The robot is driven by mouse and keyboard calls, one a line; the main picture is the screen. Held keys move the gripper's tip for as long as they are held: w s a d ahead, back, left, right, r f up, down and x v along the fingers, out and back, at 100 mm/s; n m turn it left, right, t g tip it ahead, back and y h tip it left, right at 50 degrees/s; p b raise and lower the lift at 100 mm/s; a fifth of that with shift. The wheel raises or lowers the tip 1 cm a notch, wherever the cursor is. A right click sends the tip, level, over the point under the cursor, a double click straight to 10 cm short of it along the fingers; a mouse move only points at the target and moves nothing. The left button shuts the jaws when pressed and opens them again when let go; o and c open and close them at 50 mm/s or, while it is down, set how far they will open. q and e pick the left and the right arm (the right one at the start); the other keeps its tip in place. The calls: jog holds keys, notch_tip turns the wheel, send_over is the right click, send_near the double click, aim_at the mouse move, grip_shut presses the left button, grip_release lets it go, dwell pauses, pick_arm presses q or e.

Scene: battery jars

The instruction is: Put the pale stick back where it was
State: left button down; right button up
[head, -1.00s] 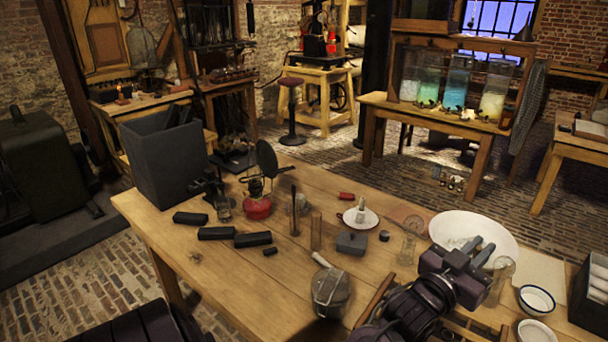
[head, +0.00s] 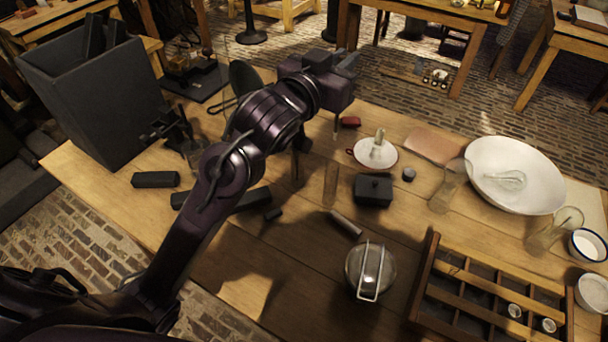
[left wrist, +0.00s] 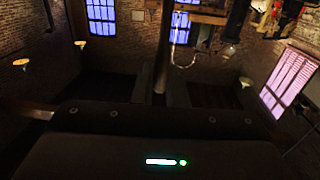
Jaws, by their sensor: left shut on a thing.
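My left gripper (head: 345,70) is high over the far part of the wooden table, its fingers toward the back. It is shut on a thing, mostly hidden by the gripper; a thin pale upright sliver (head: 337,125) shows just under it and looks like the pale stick. Its lower end seems above or near the table, left of a white red-rimmed dish (head: 362,157). In the left wrist view the dark gripper body (left wrist: 150,140) fills the bottom, and I cannot make out the held thing there. My right gripper is not in view.
A clear upright tube (head: 331,185), a dark box (head: 373,190) and a short pale cylinder (head: 345,224) stand or lie near the middle. A lidded round pot (head: 370,270) and a compartment tray (head: 428,275) are nearer. A large white bowl (head: 515,175) is right. A tall grey bin (head: 95,100) is left.

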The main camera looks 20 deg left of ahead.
aim_at(336, 131)
pick_arm(q)
notch_tip(336, 131, down, 15)
jog(key=shift+s+d+r, duration=0.1)
jog(key=shift+s+d, duration=0.05)
notch_tip(336, 131, down, 5)
jog(key=shift+r, duration=0.1)
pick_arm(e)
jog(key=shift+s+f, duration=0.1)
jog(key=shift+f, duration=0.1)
pick_arm(q)
jog(key=shift+f, duration=0.2)
jog(key=c, duration=1.5)
grip_release()
jog(key=shift+o, duration=0.2)
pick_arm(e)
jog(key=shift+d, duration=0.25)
